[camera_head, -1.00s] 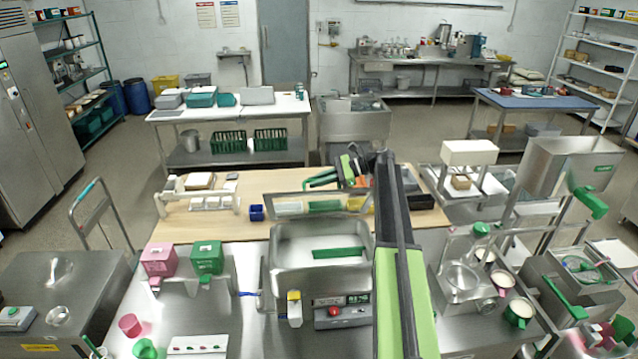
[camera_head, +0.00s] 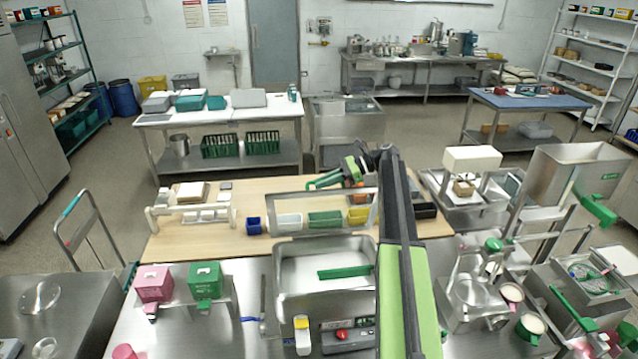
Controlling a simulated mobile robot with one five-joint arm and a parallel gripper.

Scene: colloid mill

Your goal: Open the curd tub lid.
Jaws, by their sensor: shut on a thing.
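The curd tub (camera_head: 282,290) is a steel basin in front of me on the bench, with a white inside and a green bar (camera_head: 345,272) in it. Its lid (camera_head: 292,198), which looks like a clear panel in a pale metal frame, stands raised along the tub's far edge. The tub's inside is open to view. My gripper (camera_head: 328,182), green and black, is at the lid's top edge, right of its middle. It is shut on the lid there, though the contact is small and partly hidden. My arm covers the tub's right side.
Coloured bins, such as a blue one (camera_head: 254,226) and a black one (camera_head: 425,210), stand behind the lid on the wooden table (camera_head: 175,245). A pink box (camera_head: 153,283) and a green box (camera_head: 204,280) are left of the tub. A glass-walled machine (camera_head: 470,290) stands right of my arm.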

